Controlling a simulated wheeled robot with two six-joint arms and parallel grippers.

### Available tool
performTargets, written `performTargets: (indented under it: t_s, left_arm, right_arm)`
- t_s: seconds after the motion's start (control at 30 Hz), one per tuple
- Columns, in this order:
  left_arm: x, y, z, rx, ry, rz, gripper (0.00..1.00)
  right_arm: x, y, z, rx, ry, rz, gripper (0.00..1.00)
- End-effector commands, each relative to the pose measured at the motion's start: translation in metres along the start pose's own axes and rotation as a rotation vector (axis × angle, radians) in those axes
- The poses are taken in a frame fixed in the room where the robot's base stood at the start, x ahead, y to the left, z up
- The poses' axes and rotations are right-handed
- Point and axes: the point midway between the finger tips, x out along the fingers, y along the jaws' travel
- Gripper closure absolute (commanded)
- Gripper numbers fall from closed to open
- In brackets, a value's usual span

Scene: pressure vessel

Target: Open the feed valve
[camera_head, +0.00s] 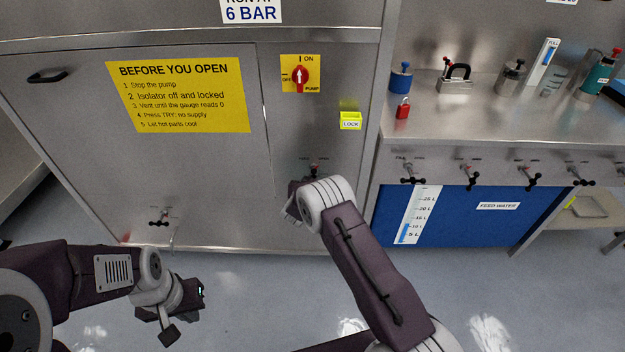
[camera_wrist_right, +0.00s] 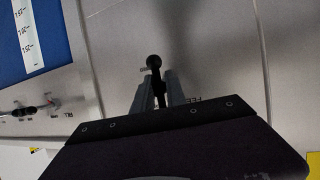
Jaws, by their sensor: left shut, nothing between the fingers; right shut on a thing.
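The feed valve's black handle (camera_wrist_right: 155,64) ends in a round knob and shows between my right gripper's fingers in the right wrist view. My right gripper (camera_wrist_right: 157,88) is shut on this handle. A label beside it is partly hidden and shows letters like "FEE". In the head view the valve's top (camera_head: 314,170) shows on the lower cabinet front, just above my right wrist, which hides the handle and fingers. My left gripper (camera_head: 175,316) is shut and empty, low over the floor at the left.
Another black-handled valve (camera_head: 160,217) is low on the cabinet to the left. Several valves (camera_head: 469,178) line the bench edge above the blue feed water tank (camera_head: 470,220). The pump switch (camera_head: 300,77) is above. The floor in front is clear.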

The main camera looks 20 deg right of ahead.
Motion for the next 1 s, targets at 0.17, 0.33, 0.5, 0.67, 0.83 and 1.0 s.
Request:
performTargets:
  t_s: [0.17,0.33,0.5,0.67,0.83,1.0]
  left_arm:
    - [0.0,0.0,0.0,0.0,0.0,0.0,1.0]
    - [0.0,0.0,0.0,0.0,0.0,0.0,1.0]
    - [0.0,0.0,0.0,0.0,0.0,0.0,1.0]
    - [0.0,0.0,0.0,0.0,0.0,0.0,1.0]
    - [-0.003,0.0,0.0,0.0,0.0,0.0,1.0]
    - [-0.01,0.0,-0.001,0.0,0.0,0.0,1.0]
  right_arm:
    - [0.002,0.004,-0.005,0.008,0.01,0.011,1.0]
    - [0.002,0.004,-0.006,0.009,0.011,0.011,0.69]
    - [0.001,0.003,-0.004,0.006,0.009,0.007,0.66]
    - [0.001,0.002,-0.004,0.004,0.007,0.004,0.66]
    - [-0.007,0.001,-0.004,0.003,0.006,0.003,0.66]
    - [-0.037,0.001,-0.005,0.001,0.005,0.001,0.66]
